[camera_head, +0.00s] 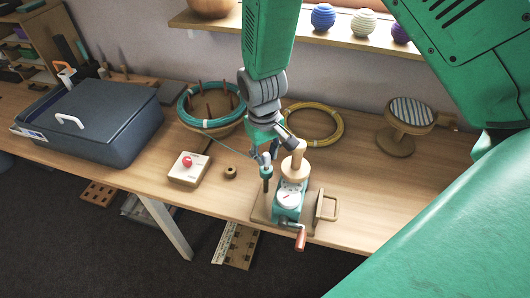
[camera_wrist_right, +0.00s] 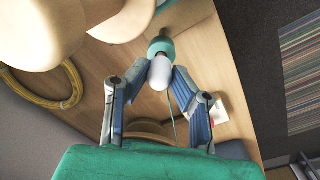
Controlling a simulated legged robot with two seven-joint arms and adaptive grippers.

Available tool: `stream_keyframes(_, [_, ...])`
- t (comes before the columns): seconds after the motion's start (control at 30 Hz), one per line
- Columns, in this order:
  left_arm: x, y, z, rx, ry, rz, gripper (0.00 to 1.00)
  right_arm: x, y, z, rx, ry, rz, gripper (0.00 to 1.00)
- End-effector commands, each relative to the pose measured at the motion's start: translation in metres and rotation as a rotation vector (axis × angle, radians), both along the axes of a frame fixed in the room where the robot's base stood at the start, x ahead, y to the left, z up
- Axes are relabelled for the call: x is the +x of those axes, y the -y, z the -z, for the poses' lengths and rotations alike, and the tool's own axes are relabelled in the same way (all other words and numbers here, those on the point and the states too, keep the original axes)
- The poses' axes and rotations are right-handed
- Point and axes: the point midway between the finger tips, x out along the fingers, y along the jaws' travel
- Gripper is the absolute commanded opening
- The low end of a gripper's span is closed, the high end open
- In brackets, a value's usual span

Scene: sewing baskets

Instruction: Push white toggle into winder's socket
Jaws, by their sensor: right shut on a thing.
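The white toggle (camera_wrist_right: 160,73) is a rounded white piece gripped between the fingertips of my right gripper (camera_wrist_right: 160,77) in the wrist view. A thin teal cord trails from it. The winder (camera_head: 288,199) stands near the table's front edge, with a teal body, a wooden spool on top and a red crank grip. On its left a dark post carries a teal socket (camera_head: 266,172); this also shows in the wrist view (camera_wrist_right: 161,46). My right gripper (camera_head: 265,157) is right above this socket. The toggle lines up with it; I cannot tell how deep it sits. My left gripper is out of view.
A bowl with pegs and teal cord (camera_head: 211,108) and a yellow coil (camera_head: 313,123) lie behind. A white block with a red button (camera_head: 189,168) and a small brown ring (camera_head: 230,172) are to the left, near a blue-grey case (camera_head: 92,118). A striped cushion stand (camera_head: 409,112) is at right.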

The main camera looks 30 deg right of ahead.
Motion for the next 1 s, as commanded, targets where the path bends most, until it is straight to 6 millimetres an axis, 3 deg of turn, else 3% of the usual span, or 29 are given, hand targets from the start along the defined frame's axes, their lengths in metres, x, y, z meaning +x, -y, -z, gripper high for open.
stream_keyframes(0.67, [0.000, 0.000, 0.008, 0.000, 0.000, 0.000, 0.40, 0.000, 0.000, 0.016, 0.000, -0.001, 0.000, 0.00])
stream_keyframes(0.7, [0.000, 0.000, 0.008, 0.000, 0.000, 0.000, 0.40, 0.000, 0.000, 0.016, 0.000, 0.000, 0.000, 0.23])
stream_keyframes(0.77, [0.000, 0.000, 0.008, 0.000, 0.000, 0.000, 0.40, 0.000, 0.000, 0.015, 0.000, 0.000, 0.000, 0.44])
stream_keyframes(1.0, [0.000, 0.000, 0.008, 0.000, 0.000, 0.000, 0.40, 0.000, 0.000, 0.015, 0.000, 0.000, 0.000, 0.44])
